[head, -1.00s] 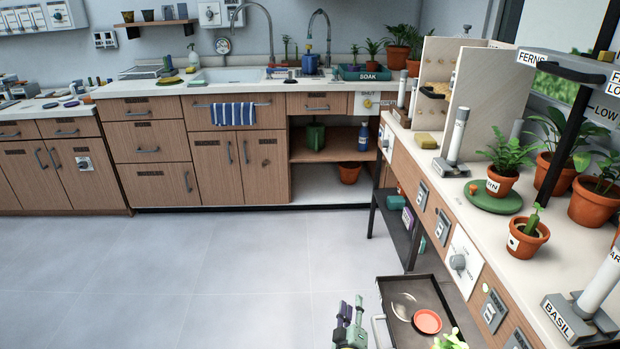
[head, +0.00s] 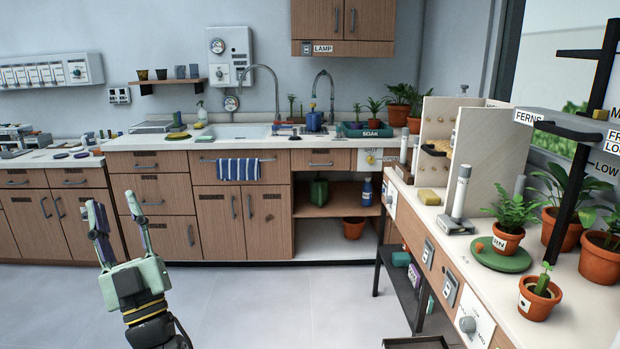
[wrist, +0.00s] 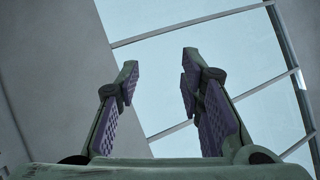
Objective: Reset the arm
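My gripper (head: 120,222) is raised at the lower left of the head view, pointing up, in front of the wooden cabinets. Its two fingers are spread apart with nothing between them. In the wrist view my gripper (wrist: 158,82) also shows open and empty, its purple ridged pads facing each other. Behind the fingers the wrist view shows only a grey surface and pale framed panes.
A sink counter (head: 262,144) runs along the back wall. A long bench (head: 470,262) at the right holds potted plants, upright wooden boards and a fern on a green disc (head: 500,255). The grey floor (head: 270,305) between is clear.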

